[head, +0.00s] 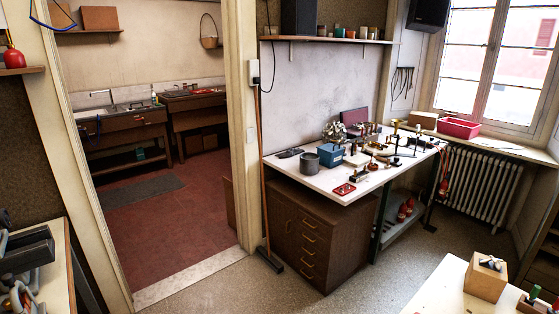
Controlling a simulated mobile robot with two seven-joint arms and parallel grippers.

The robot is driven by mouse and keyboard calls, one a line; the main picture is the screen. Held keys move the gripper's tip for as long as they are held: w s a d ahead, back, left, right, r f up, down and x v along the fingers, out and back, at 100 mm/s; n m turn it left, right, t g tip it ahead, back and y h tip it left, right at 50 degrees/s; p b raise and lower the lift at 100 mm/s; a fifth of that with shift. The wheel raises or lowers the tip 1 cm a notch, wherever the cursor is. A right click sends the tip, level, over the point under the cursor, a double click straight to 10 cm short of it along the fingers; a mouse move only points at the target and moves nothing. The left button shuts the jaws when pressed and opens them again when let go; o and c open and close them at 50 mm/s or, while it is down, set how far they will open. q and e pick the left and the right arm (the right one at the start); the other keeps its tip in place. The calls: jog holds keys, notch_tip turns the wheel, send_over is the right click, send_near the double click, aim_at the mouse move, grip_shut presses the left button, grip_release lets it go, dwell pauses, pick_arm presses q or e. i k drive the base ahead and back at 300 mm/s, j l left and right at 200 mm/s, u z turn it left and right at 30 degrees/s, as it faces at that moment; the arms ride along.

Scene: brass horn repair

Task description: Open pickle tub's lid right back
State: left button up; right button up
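I cannot pick out the pickle tub or its lid for certain. A dark grey round tub (310,162) stands upright at the left part of the white-topped workbench (342,192). It is too small in view to tell whether it has a lid. A blue box (331,155) sits just right of it. In the back room, a sink counter (118,119) stands against the far wall, with small items too far off to make out. Neither of my grippers can be made out in the head view.
A wide doorway with a pale threshold (194,282) opens to the red-floored back room (165,225). A broom (264,180) leans by the door frame. A drawer cabinet (310,235) stands under the bench. A light table (440,290) fills the lower right. The floor between is clear.

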aim_at(330, 148)
jog(key=i, duration=1.65)
